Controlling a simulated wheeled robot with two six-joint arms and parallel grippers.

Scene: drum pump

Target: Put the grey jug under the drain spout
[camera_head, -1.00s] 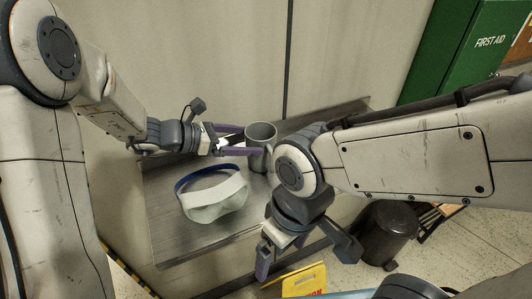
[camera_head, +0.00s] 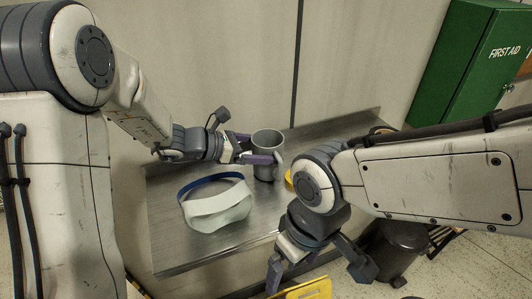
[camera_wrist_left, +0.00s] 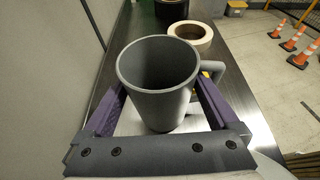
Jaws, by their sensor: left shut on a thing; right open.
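The grey jug (camera_head: 267,141) stands upright on the metal bench (camera_head: 182,255), near the bench's middle. In the left wrist view the jug (camera_wrist_left: 150,95) is open-topped and looks empty, with its handle on the right. My left gripper (camera_head: 264,153) is shut on the jug; its purple fingers (camera_wrist_left: 160,100) lie on either side of the body. The jug appears to rest on the bench; its base is partly hidden. My right gripper (camera_head: 318,276) is open and empty, lower in the head view, in front of the bench edge. No drain spout is visible in either view.
A white face shield with a blue band (camera_head: 217,207) lies left of the jug. A pale tape roll (camera_wrist_left: 191,36) and a black roll (camera_wrist_left: 171,10) lie beyond it. A yellow item (camera_head: 289,178) is beside my right arm. A dark bin (camera_head: 397,255) stands on the floor.

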